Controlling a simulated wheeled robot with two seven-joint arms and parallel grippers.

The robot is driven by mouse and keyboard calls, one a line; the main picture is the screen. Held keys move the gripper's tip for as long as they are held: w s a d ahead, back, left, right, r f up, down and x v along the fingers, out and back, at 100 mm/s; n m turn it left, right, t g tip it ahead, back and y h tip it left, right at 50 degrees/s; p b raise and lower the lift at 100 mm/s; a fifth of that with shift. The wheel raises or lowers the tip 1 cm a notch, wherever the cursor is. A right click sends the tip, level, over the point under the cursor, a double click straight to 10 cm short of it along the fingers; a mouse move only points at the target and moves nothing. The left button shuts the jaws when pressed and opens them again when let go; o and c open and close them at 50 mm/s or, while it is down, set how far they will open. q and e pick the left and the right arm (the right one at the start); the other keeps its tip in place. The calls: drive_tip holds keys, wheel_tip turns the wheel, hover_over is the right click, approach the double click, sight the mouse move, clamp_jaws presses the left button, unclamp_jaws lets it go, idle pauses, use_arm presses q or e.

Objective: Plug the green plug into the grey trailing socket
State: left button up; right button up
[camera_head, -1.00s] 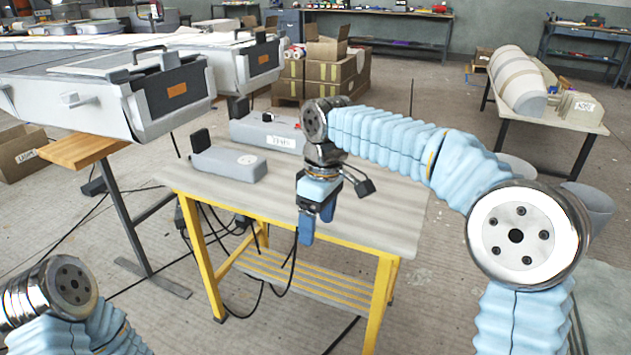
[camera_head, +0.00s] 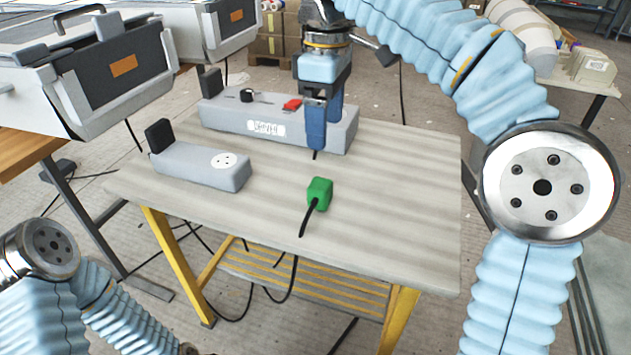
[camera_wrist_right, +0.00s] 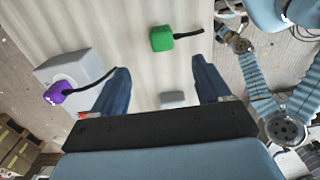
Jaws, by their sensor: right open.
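The green plug (camera_head: 319,193) lies on the table top with its black cable running toward the front edge; it also shows in the right wrist view (camera_wrist_right: 162,39). The grey trailing socket (camera_head: 200,167), a small block with a round white socket face on its right end, lies on the table left of the plug. My right gripper (camera_head: 325,135) points down behind the green plug, in front of the larger grey box. In the right wrist view its fingers (camera_wrist_right: 160,68) are apart with nothing between them, and the plug lies beyond their tips. My left gripper is out of view.
A larger labelled grey box (camera_head: 225,116) with a red part stands at the table's back. A purple plug (camera_wrist_right: 58,93) with black cable is at a grey box in the wrist view. The wooden table (camera_head: 400,200) is clear right of the green plug.

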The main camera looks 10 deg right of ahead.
drive_tip(key=b, duration=0.3)
hover_over(320, 183)
drive_tip(key=f, duration=0.7)
drive_tip(key=shift+s+d+f, duration=0.15)
drive_tip(key=shift+d+f, duration=0.15)
drive_tip(key=shift+f, duration=0.55)
drive_tip(key=shift+a+f+b, duration=0.15)
drive_tip(key=shift+f+b, duration=0.3)
drive_tip(key=shift+f, duration=0.85)
drive_tip(key=shift+a+f+b, duration=0.15)
drive_tip(key=shift+f+b, duration=0.25)
drive_tip(key=shift+f, duration=0.9)
drive_tip(key=c, duration=1)
